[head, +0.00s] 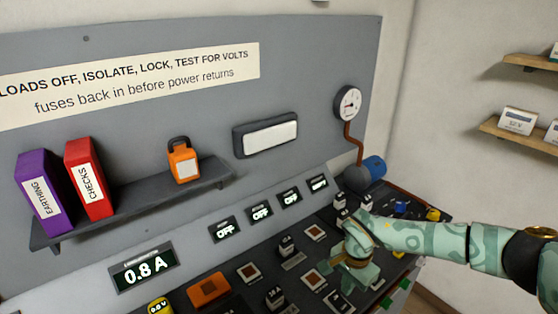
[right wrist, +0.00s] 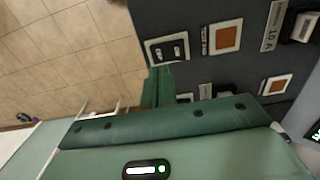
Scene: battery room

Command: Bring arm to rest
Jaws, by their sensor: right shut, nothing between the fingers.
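My right arm (head: 420,238), pale green with darker patterns, reaches in from the right edge of the head view. Its right gripper (head: 355,274) hangs low over the right part of the sloping control desk. In the right wrist view the narrow dark green fingers (right wrist: 157,86) are together, with nothing seen between them, beside a white-framed socket plate (right wrist: 167,48). I cannot tell whether they touch the desk. My left gripper is in neither view.
The desk (head: 235,268) carries switches, fuse holders and a 0.8 A display (head: 145,270). Behind it, a shelf (head: 140,205) holds a purple binder (head: 40,190), a red binder (head: 88,178) and an orange padlock (head: 183,163). A gauge (head: 348,103) and blue-ended cylinder (head: 372,168) stand near my arm.

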